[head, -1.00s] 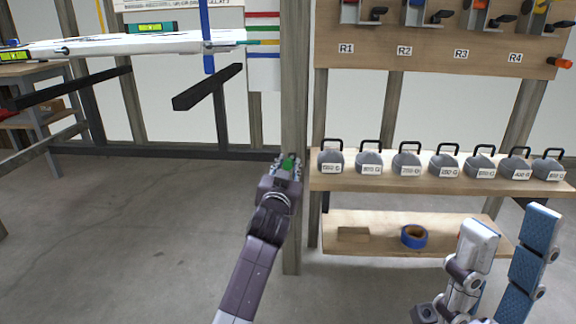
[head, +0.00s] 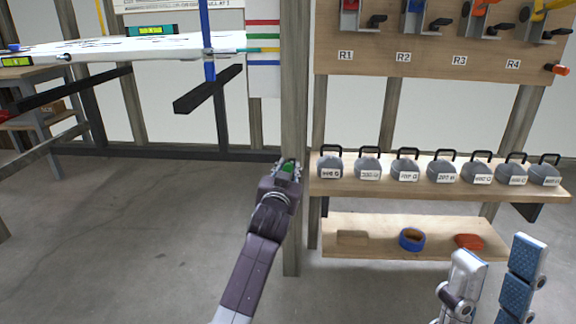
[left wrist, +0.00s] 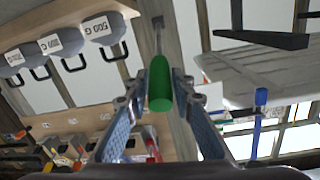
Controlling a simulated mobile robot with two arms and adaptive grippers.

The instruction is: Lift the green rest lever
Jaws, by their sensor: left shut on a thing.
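The green rest lever (head: 288,167) is on the wooden post (head: 293,110) in the middle of the head view. My left gripper (head: 286,170) is shut on it there. In the left wrist view the lever's green grip (left wrist: 160,84) stands between the two blue-padded fingers of my left gripper (left wrist: 158,92), its rod running up toward the post. In the head view the fingers hide part of the lever. My right gripper (head: 495,252) is at the lower right, fingers apart with nothing between them, in front of the lower shelf and clear of it.
Several grey weights (head: 406,172) line the upper shelf (head: 345,189) right of the post. The lower shelf (head: 380,249) holds blue tape (head: 412,239) and an orange item (head: 468,241). A white panel (head: 130,47) with a green level (head: 151,31) is at the left. Dark beams lie below it.

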